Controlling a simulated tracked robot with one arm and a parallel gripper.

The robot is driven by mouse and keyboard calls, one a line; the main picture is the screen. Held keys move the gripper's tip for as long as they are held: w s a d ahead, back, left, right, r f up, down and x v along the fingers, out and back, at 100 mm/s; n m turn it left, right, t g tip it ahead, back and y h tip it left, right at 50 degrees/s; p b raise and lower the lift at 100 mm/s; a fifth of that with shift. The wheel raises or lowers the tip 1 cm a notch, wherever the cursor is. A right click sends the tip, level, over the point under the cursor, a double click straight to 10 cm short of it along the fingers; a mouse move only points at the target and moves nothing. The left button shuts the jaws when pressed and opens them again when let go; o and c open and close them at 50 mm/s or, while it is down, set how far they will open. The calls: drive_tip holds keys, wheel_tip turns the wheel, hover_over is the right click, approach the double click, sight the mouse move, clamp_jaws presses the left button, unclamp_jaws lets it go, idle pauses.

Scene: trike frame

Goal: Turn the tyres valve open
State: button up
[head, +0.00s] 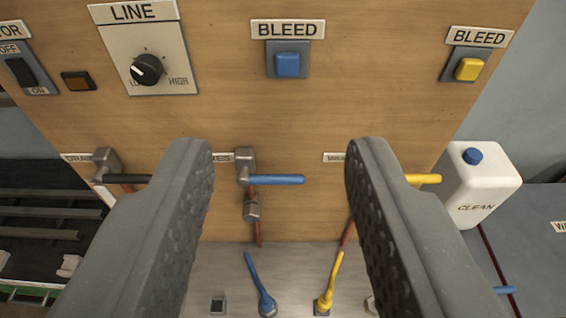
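My gripper (280,190) is open and empty in the head view, with one dark padded finger at each side. Between the fingers, on the wooden panel, is a valve (245,165) with a blue lever handle (276,180) pointing horizontally to the right. Its label (224,157) is partly hidden by the left finger; only its last letters, which look like "ES", show. A copper pipe runs down from the valve. The fingers appear to be apart from the handle, and their distance to the panel is hard to tell.
A black-handled valve (106,162) is left and a yellow handle (428,179) right, both partly behind fingers. Below stand a blue lever (261,288) and a yellow lever (330,284). Above are a LINE knob (147,70) and BLEED buttons (288,64). A white CLEAN bottle (478,185) stands right.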

sight(282, 184)
drive_tip(key=shift+s+d, duration=0.1)
drive_tip(key=w+a+f+m+t+y, duration=0.2)
drive_tip(key=w+a+f+m+y, duration=0.1)
drive_tip(key=w+a+f+m, duration=0.75)
drive_tip(key=w+d+f+m+g+h+p, duration=0.1)
drive_tip(key=d+f+m+h, duration=0.2)
drive_tip(key=f+m+h, duration=0.5)
drive_tip(key=w+d+f+m+g+h, duration=0.1)
drive_tip(key=d+f+m+g, duration=0.15)
drive_tip(key=f, duration=0.95)
drive_tip(key=shift+m+t, duration=0.4)
drive_tip(key=shift+t, duration=0.05)
drive_tip(key=x, duration=1.4)
drive_tip(key=shift+d+r, duration=0.2)
clamp_jaws()
